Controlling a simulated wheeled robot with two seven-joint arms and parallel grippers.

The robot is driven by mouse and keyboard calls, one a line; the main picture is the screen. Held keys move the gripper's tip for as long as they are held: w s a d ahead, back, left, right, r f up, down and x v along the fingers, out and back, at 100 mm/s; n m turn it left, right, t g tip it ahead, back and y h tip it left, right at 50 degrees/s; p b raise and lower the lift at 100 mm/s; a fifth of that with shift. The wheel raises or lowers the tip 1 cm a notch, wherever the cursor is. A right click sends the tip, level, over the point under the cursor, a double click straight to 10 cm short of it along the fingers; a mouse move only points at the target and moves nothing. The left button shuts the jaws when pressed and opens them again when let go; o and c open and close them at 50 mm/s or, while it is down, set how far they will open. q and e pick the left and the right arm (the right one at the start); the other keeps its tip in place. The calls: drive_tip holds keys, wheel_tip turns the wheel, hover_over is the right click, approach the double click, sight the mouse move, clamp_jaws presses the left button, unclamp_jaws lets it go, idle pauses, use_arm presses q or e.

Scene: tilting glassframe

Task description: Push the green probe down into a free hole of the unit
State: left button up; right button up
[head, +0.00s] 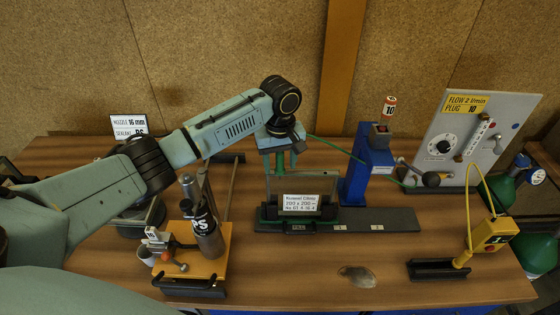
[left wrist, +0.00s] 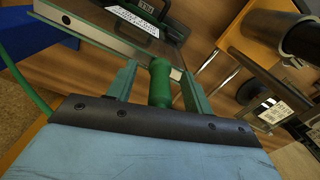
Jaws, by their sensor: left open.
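The unit (head: 268,190) is an upright glass pane with a dark frame, standing in a black holder with a white label, at the middle of the bench. It also shows in the left wrist view (left wrist: 95,28). My left gripper (head: 281,160) points down at the unit's upper edge. In the left wrist view my left gripper (left wrist: 158,85) is open, with the green probe (left wrist: 160,84) between its fingers. The probe's far end is close to the unit's edge; whether it sits in a hole is hidden. A green hose runs from the gripper area toward the blue post.
The blue post (head: 371,165) stands right of the unit. Left is an orange-topped stand (head: 213,262) with a dark cartridge (head: 207,235). A grey panel (head: 465,140) and a yellow device (head: 491,235) stand at the right. The front middle bench is mostly clear.

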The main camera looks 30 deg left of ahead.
use_arm(q)
wheel_tip(320, 180, up, 12)
drive_tip(key=shift+r+b, duration=0.15)
drive_tip(key=shift+b, duration=0.15)
drive_tip(key=shift+r, duration=0.5)
